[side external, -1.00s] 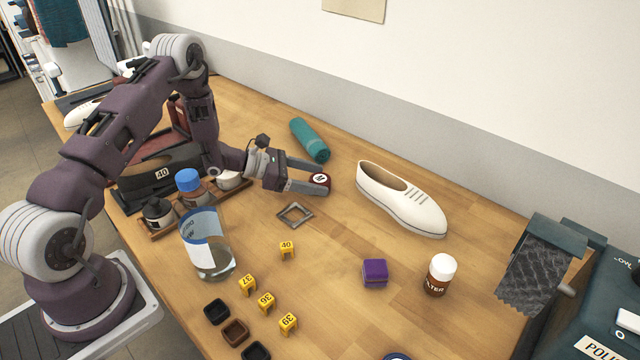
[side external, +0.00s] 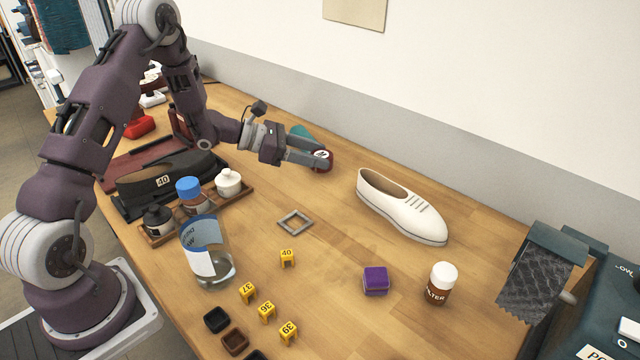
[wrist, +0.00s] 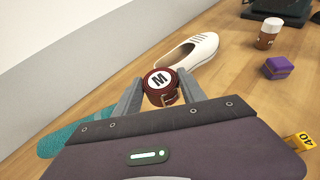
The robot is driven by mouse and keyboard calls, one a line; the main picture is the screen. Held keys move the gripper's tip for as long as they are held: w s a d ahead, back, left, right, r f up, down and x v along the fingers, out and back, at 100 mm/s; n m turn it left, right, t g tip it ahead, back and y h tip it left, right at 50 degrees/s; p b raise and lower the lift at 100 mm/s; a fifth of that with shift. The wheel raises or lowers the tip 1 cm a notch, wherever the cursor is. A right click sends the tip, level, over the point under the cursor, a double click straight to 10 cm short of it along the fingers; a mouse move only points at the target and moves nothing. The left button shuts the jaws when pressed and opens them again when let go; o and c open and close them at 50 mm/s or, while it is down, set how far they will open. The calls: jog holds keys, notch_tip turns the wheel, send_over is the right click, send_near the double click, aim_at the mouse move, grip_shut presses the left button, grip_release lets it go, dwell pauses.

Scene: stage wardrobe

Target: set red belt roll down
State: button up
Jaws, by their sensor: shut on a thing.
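The red belt roll (side external: 322,161) is dark red with a white top marked M. In the wrist view the belt roll (wrist: 161,84) sits between the two fingertips, with a small buckle on its near side. My gripper (side external: 318,160) is shut on it, left of the white shoe's heel. I cannot tell whether the roll touches the table. A teal roll (side external: 302,132) lies partly hidden behind my gripper, and it also shows in the wrist view (wrist: 75,139).
The white shoe (side external: 402,208) lies to the right. A grey square frame (side external: 295,222) lies flat on the table, nearer the camera. A purple block (side external: 375,281), a brown bottle (side external: 440,285) and yellow number markers (side external: 287,258) stand in front. Table between frame and shoe is clear.

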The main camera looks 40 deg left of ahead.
aim_at(341, 236)
jog(key=s+d+m+g+h, duration=0.4)
jog(key=d+m+g, duration=0.2)
jog(key=d, duration=0.6)
jog(key=shift+m, duration=0.3)
jog(key=f, duration=0.5)
jog(key=s+d+f, duration=0.1)
jog(key=f, duration=0.2)
jog(key=shift+s+d+f, duration=0.1)
jog(key=shift+f, duration=0.5)
jog(key=shift+f, duration=0.15)
jog(key=o, duration=1.5)
jog(key=shift+c, duration=0.2)
